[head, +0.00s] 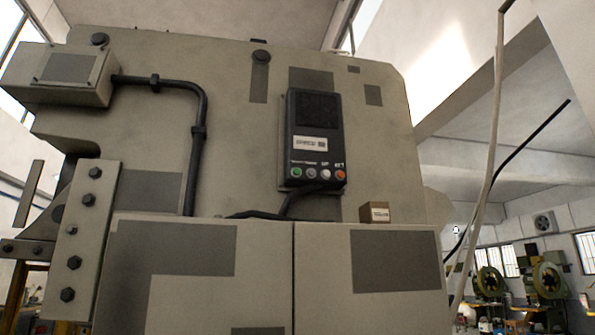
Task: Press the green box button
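A black control box (315,115) is mounted on the front of a large grey-beige machine (240,130), near the middle of the head view. It tilts slightly. A row of small round buttons runs along its lower edge. The green button (297,172) is at the left end of the row. Pale buttons sit to its right, and an orange-red button (340,175) is at the right end. Whether the green button is pressed in is too small to tell. My gripper is not in view.
A black cable (288,205) leaves the box's underside. A small brown box (376,213) stands on the ledge to the lower right. A thick black conduit (197,130) runs down the machine at left. Pale and dark hoses (492,150) hang at right. Green machines (548,280) stand farther back.

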